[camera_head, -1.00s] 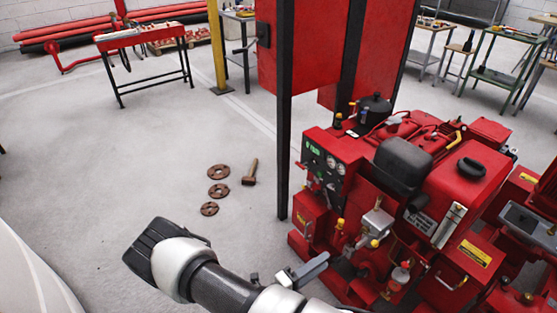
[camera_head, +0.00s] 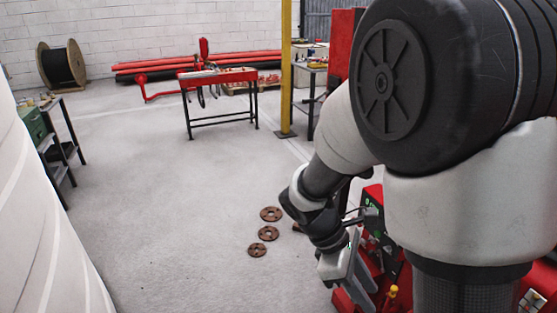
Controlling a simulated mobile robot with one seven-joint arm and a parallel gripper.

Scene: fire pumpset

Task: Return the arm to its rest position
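My arm fills the right half of the head view, bent at a large dark joint close to the camera. Its far end runs down to my gripper (camera_head: 347,270), which hangs in front of the red pump set (camera_head: 350,300) at the lower right. The gripper's grey parts point downward, and the view does not show clearly whether its fingers are apart. I see nothing held in it. My arm hides most of the pump set; only part of its dark panel and red base shows.
Several rusty flanges, one of them here (camera_head: 268,233), lie on the floor left of my gripper. A red workbench (camera_head: 220,76), a yellow post (camera_head: 286,70) and a cable drum (camera_head: 62,65) stand farther back. A dark side table (camera_head: 62,150) is at the left. The middle floor is clear.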

